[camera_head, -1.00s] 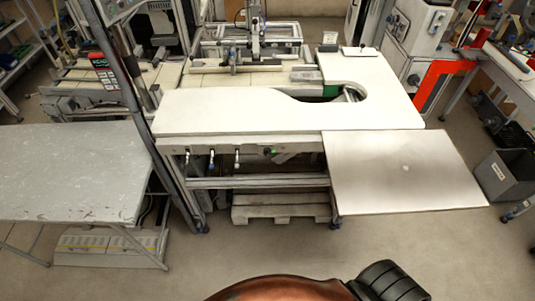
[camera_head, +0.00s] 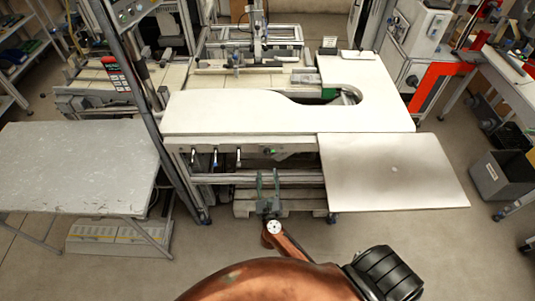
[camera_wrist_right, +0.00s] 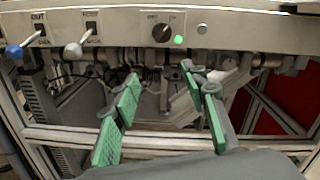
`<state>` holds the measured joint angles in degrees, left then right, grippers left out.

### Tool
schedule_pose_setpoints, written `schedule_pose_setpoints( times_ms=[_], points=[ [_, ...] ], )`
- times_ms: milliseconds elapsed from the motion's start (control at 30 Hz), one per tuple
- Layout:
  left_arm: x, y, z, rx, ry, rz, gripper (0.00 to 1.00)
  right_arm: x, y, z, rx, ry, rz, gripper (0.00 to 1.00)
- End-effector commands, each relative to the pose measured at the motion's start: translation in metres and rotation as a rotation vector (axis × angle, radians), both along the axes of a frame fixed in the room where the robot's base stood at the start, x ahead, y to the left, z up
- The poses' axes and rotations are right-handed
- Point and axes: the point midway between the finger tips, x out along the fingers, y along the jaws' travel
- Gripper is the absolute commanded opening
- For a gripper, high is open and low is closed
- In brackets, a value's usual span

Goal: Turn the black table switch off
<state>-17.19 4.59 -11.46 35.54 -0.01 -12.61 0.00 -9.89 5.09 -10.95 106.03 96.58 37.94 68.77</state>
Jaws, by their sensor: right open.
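The black switch (camera_wrist_right: 162,33) is a round knob on the light front panel under the white table (camera_head: 240,112). A lit green light (camera_wrist_right: 179,40) sits just right of it. In the head view the switch (camera_head: 266,152) is small, and its exact setting cannot be read. My right gripper (camera_head: 268,177) is open and empty, just below the switch in the picture and in front of the table frame. In the right wrist view its green-padded fingers (camera_wrist_right: 160,88) are apart, below the knob, not touching it. My left gripper is not in view.
Two levers with a blue knob (camera_wrist_right: 14,51) and a white knob (camera_wrist_right: 73,50) stick out of the panel to the left. A white side board (camera_head: 390,172) extends at the right. A grey table (camera_head: 75,165) stands at the left. Open floor lies in front.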

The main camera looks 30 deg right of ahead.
Motion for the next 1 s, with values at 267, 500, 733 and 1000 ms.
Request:
schedule_pose_setpoints(
  times_ms=[267, 500, 733, 1000],
  points=[
    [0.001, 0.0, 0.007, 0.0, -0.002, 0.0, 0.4, 0.007, -0.002, 0.044, 0.257, -0.133, -0.045, 0.4],
    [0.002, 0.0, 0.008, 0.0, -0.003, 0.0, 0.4, 0.038, -0.02, 0.044, 0.251, -0.13, -0.044, 0.4],
    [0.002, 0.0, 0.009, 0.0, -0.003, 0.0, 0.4, 0.062, -0.035, 0.043, 0.252, -0.129, -0.045, 0.4],
    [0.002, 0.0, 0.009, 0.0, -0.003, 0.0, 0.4, 0.068, -0.04, 0.043, 0.252, -0.129, -0.045, 0.4]
  ],
)
